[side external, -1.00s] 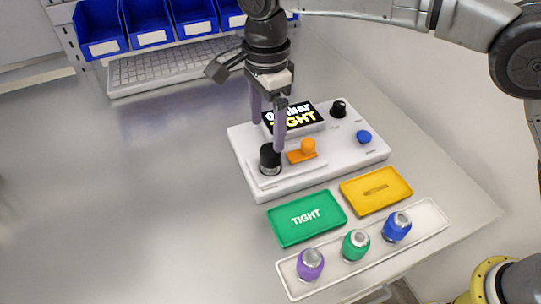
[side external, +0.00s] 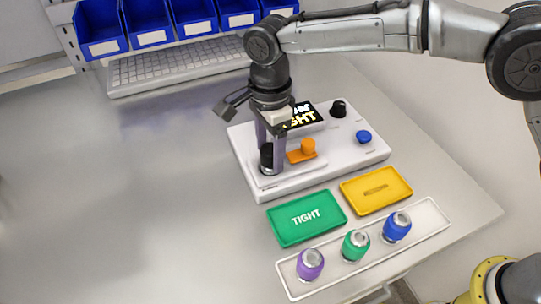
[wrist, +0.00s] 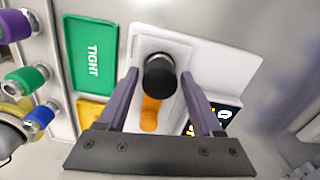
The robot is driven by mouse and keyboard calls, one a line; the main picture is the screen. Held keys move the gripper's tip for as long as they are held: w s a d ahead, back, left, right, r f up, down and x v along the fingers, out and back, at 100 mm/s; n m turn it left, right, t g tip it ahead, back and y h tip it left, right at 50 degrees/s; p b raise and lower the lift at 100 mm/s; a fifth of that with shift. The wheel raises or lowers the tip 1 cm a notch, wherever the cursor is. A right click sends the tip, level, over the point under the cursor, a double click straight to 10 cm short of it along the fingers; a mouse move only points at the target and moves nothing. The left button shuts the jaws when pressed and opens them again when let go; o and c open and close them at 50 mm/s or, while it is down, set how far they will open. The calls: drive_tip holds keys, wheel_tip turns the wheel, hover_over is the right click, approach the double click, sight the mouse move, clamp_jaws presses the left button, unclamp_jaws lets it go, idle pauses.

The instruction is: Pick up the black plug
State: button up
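The black plug (side external: 266,158) stands upright at the left front of the white device (side external: 335,160). It also shows in the wrist view (wrist: 159,76), between the ends of my two purple fingers. My gripper (side external: 271,165) is lowered around the plug, one finger on either side. In the wrist view my gripper (wrist: 159,72) has its fingers spread, with a visible gap between each finger and the plug. In the side view a finger partly hides the plug.
An orange knob (side external: 308,146) stands close beside the plug. A green TIGHT tray (side external: 307,218) and a yellow tray (side external: 376,189) lie in front. A white tray (side external: 430,213) holds purple, green and blue capped pieces. A keyboard (side external: 170,65) and blue bins lie behind; the table's left is clear.

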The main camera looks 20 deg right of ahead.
sight(269, 148)
clamp_jaws()
drive_tip(key=shift+r, duration=0.1)
drive_tip(key=shift+r, duration=0.4)
wheel_tip(269, 148, up, 2)
drive_tip(key=shift+r, duration=0.15)
drive_tip(key=s+d+r, duration=0.8)
drive_tip(key=s+r, duration=0.1)
drive_tip(key=s, duration=0.2)
drive_tip(key=shift+d+r, duration=0.4)
